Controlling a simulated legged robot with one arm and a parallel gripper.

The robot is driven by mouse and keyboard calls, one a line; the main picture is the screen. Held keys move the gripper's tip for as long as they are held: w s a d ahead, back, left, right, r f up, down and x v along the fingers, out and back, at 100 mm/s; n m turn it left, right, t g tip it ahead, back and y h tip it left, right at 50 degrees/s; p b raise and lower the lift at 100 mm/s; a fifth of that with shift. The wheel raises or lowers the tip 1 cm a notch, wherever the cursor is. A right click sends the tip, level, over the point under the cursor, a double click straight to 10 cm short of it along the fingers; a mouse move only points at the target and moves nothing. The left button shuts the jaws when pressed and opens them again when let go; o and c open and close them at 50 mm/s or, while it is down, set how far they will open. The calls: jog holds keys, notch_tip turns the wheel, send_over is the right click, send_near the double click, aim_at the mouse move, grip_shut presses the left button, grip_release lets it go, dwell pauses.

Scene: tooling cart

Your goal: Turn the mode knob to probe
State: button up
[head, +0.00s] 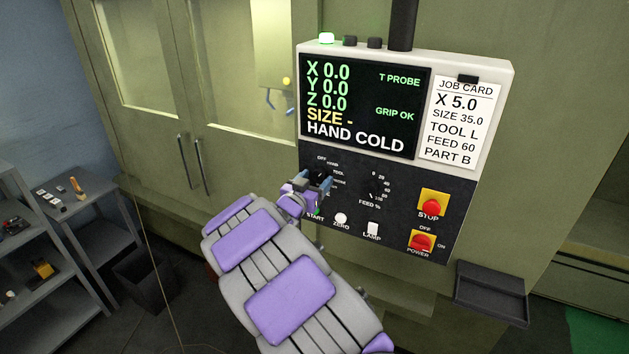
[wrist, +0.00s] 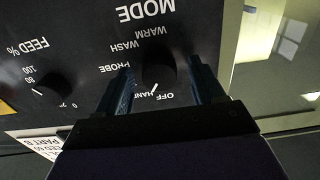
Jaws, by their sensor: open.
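The mode knob (wrist: 157,68) is a dark round knob in the wrist view, where the panel appears upside down. Its white mark points at the HAND label, beside OFF. The PROBE label (wrist: 116,68) lies to the left of the knob, partly behind a finger. My gripper (wrist: 160,64) is open, with one finger on each side of the knob; I cannot tell whether they touch it. In the head view my gripper (head: 309,187) is at the panel and largely hides the knob. The screen (head: 357,105) reads HAND COLD, T PROBE and GRIP OK.
The feed knob (head: 375,188) is right of the mode knob. START, ZERO (head: 341,218) and LAMP (head: 372,229) buttons sit below. A red STOP button (head: 431,207) and red POWER switch (head: 421,242) are farther right. A dark tray (head: 492,291) projects below the panel.

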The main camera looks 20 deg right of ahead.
jog(key=c, duration=1.1)
jog(key=shift+o, duration=0.2)
jog(key=shift+m+b, duration=0.5)
jog(key=shift+b, duration=0.2)
jog(key=m+b, duration=0.2)
jog(key=shift+a+f+b, duration=0.1)
jog(key=shift+f+b, duration=0.15)
jog(key=shift+b, duration=0.1)
jog(key=m+b, duration=0.4)
jog(key=b, duration=0.1)
jog(key=shift+m, duration=0.3)
jog(key=m+b, duration=0.6)
jog(key=shift+w+r, duration=0.1)
jog(key=shift+r, duration=0.1)
jog(key=shift+m+b, duration=0.3)
jog(key=shift+m, duration=0.1)
